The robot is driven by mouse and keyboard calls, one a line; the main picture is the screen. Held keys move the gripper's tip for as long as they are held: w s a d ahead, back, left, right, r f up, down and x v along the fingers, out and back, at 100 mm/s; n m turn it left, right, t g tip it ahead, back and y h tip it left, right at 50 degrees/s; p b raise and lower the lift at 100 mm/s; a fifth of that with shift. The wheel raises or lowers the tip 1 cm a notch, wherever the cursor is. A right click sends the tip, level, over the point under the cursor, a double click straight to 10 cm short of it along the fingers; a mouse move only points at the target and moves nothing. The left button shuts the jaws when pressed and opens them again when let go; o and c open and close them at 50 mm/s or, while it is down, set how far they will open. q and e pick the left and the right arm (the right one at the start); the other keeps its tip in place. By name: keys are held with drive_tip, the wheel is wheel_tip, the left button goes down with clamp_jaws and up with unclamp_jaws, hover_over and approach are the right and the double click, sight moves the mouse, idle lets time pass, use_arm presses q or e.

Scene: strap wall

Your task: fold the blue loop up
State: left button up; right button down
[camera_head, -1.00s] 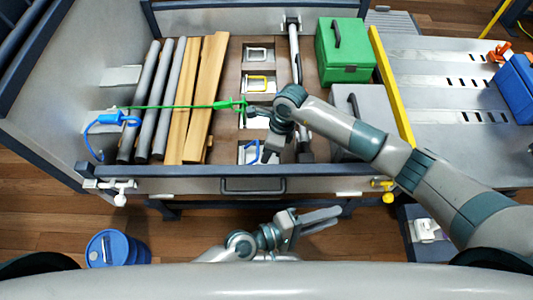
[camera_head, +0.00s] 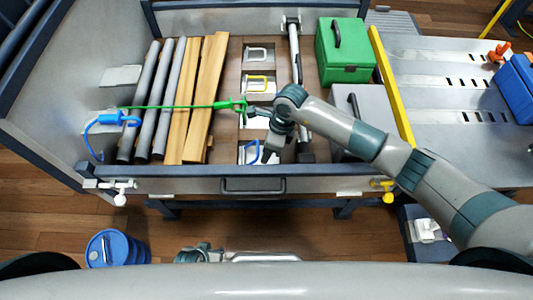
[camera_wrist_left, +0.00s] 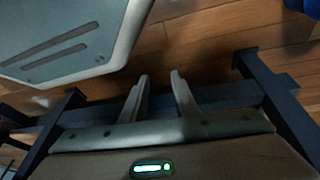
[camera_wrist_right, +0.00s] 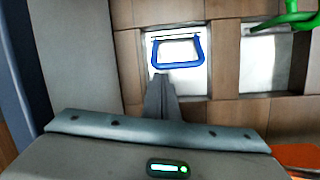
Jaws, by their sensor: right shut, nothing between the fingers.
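The blue loop (camera_head: 249,152) is at the near end of a column of loops on recessed plates in the bed. In the right wrist view the blue loop (camera_wrist_right: 178,67) is a U-shaped bar over a pale plate; I cannot tell how far it is raised. My right gripper (camera_wrist_right: 160,78) is shut and empty, its tips close to the loop's near bar; contact is unclear. In the head view its tips are hard to make out. My left gripper (camera_wrist_left: 160,80) is open and empty, low outside the bed; the head view mostly hides it behind my body.
White (camera_head: 257,54) and yellow loops (camera_head: 257,84) lie farther back. A blue hook (camera_head: 115,119) is at left. The bed's front rail (camera_head: 200,171) is close by.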

use_arm(q)
drive_tip(key=s+a, duration=0.1)
drive_tip(key=s+a+f, duration=0.1)
drive_tip(key=a, duration=0.1)
drive_tip(key=shift+s+f+g+y, duration=0.1)
drive_tip(key=shift+f+g+y, duration=0.05)
drive_tip(key=shift+g+y, duration=0.2)
use_arm(e)
drive_tip(key=shift+a+r+h, duration=0.15)
drive_tip(key=shift+h, duration=0.15)
